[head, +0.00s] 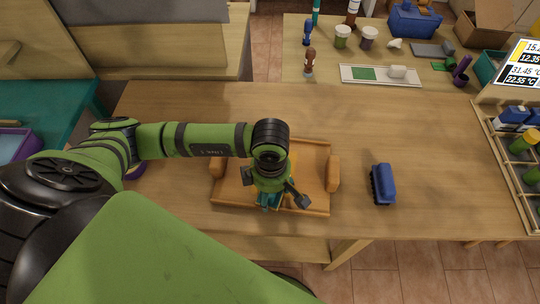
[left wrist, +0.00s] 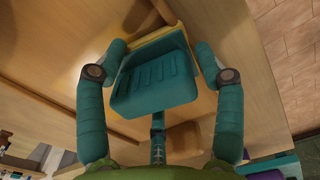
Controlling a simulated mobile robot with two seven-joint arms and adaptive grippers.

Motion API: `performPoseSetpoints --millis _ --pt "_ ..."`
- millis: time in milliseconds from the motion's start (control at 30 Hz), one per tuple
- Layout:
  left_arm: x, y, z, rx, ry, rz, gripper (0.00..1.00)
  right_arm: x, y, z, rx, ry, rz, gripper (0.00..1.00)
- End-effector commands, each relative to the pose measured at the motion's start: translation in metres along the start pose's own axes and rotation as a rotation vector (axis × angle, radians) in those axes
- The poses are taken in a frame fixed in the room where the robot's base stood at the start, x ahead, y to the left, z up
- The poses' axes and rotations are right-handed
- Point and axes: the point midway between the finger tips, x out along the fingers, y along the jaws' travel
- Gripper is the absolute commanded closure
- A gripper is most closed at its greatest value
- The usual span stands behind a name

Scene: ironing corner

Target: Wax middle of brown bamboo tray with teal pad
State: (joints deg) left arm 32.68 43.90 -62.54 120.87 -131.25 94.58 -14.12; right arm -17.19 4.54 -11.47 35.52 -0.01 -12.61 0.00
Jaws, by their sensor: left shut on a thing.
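The brown bamboo tray (head: 228,190) lies on the wooden table, with a raised handle at its left and right ends. My left gripper (head: 272,201) is over the tray's middle, pointing down. It is shut on the teal pad (left wrist: 155,85), whose ribbed back shows between the two fingers in the left wrist view. Only a little teal shows under the gripper in the head view. A yellow area (left wrist: 172,40) shows beside the pad's edge, against the tray. I cannot tell if the pad touches the tray. My right gripper is not in view.
A blue brush-like object (head: 384,184) lies on the table (head: 440,150) right of the tray. A wooden rack with bottles (head: 510,180) stands at the far right. A white and green tray (head: 380,75) and several jars are at the back. The table between is clear.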

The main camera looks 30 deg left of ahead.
Motion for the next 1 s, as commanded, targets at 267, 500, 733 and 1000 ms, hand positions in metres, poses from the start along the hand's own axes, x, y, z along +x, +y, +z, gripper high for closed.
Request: performPoseSetpoints --millis 267,500,733,1000 --pt "0.001 0.014 -0.003 -0.002 0.001 0.003 0.57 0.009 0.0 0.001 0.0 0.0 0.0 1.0" --pt "0.002 0.024 -0.005 -0.002 0.001 0.003 0.57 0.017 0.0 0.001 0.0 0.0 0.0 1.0" --pt "0.002 0.032 -0.006 -0.002 0.001 0.002 0.57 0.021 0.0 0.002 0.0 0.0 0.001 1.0" --pt "0.001 0.044 -0.009 -0.002 0.002 0.001 0.57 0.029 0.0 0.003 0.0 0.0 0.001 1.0"
